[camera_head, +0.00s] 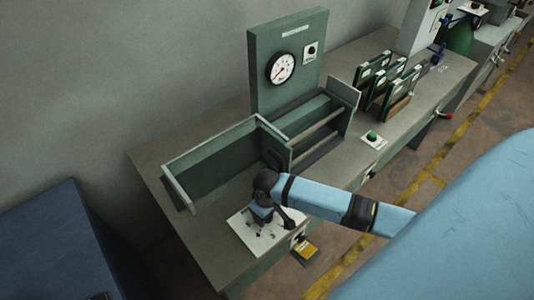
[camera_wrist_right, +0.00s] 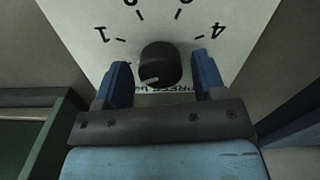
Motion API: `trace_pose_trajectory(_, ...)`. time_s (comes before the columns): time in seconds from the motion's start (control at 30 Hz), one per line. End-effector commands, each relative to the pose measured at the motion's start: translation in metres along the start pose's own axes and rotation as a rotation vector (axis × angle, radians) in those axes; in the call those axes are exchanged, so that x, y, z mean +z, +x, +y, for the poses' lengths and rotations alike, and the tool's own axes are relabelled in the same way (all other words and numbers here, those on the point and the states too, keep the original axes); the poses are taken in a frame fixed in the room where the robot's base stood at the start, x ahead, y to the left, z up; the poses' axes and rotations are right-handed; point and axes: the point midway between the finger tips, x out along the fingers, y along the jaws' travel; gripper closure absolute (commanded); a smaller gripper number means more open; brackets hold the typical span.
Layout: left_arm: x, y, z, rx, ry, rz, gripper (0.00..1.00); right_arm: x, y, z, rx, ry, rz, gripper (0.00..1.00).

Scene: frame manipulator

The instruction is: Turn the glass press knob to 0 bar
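The glass press knob (camera_wrist_right: 160,62) is a round black knob with a short white mark, which lies at its lower left in the right wrist view. It sits on a white dial plate (camera_wrist_right: 240,20) with a 1 at the left, a 4 at the right and cut-off numerals at the top. Printed lettering below the knob is partly hidden. My right gripper (camera_wrist_right: 160,80) is open, with a blue finger on each side of the knob and visible gaps. In the head view it hangs over the white plate (camera_head: 243,229) on the table's near edge, hiding the knob. My left gripper is not in view.
A green press frame with a round gauge (camera_head: 281,67) stands behind, with an open green tray (camera_head: 215,158) at its left. A green button (camera_head: 372,136) and a rack of green-framed panels (camera_head: 386,77) are to the right. A yellow pad (camera_head: 306,251) is by the front edge.

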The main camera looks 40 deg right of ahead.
Motion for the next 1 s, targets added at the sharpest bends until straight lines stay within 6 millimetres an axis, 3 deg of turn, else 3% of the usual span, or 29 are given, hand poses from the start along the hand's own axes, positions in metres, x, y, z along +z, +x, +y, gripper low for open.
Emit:
trace_pose_trajectory(0.3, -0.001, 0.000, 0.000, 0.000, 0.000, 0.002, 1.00, 0.000, -0.001, 0.000, 0.000, 0.001, 0.001, 0.31)
trace_pose_trajectory(0.43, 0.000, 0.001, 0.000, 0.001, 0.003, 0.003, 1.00, -0.001, -0.012, 0.000, -0.001, 0.001, 0.002, 0.31)
trace_pose_trajectory(0.8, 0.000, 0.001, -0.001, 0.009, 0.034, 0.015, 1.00, -0.001, -0.092, 0.000, 0.000, 0.000, 0.005, 0.31)
trace_pose_trajectory(1.0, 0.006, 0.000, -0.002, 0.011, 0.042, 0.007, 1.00, -0.001, -0.125, 0.000, 0.001, 0.001, 0.003, 0.31)
